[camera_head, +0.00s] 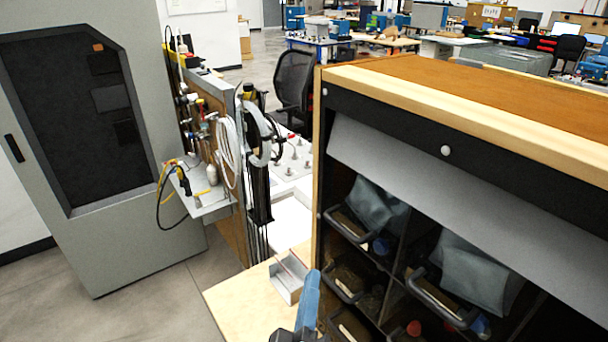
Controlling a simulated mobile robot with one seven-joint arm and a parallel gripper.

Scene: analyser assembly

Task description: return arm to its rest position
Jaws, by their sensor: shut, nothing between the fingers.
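My gripper's fingers do not show in the head view. A blue and dark shape (309,303) rises from the bottom edge, left of the wooden cabinet. It may be part of my arm, but I cannot tell for sure. It stands in front of a light wooden worktop (238,304). A small grey metal tray (288,283) lies on that worktop, just left of and behind the blue shape. I cannot tell whether the two touch.
The wooden cabinet (455,110) with handled bins (347,225) fills the right side. A tall grey cabinet (150,150) stands left. Between them are a tool panel with hoses (228,150) and a black chair (296,85). The floor (130,305) at lower left is clear.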

